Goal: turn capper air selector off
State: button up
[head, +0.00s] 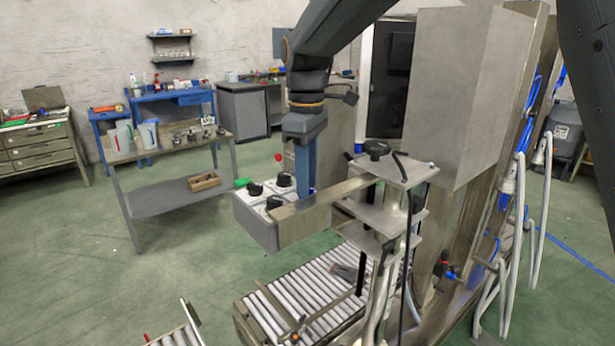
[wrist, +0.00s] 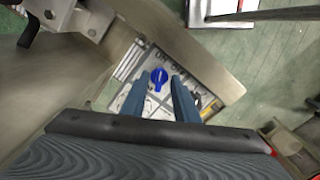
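A blue knob (wrist: 158,78) with a light pointer mark sits on a pale panel (wrist: 147,55) with dark lettering in the wrist view. It looks like the air selector, but I cannot read the lettering surely. My gripper (wrist: 160,84) is open, with its two blue fingers apart and the knob showing between their tips. I cannot tell whether either finger touches it. In the head view, my gripper (head: 307,178) points down over the right side of a grey control box (head: 255,225). The fingers and a metal bar hide part of the box top there.
The metal bar (head: 325,203) runs beside the box toward a post with plates and a black handwheel (head: 376,149). Black knobs (head: 284,180) and a red-tipped lever (head: 278,158) stand on the box. A roller conveyor (head: 305,293) lies below.

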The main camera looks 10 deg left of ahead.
jog(key=shift+f, duration=0.35)
grip_shut()
jog(key=m+p, duration=0.3)
jog(key=m, duration=0.3)
jog(key=shift+s+r, duration=0.1)
jog(key=m+p, duration=0.2)
jog(key=m, duration=0.4)
jog(key=shift+a, duration=0.15)
dwell(0.5)
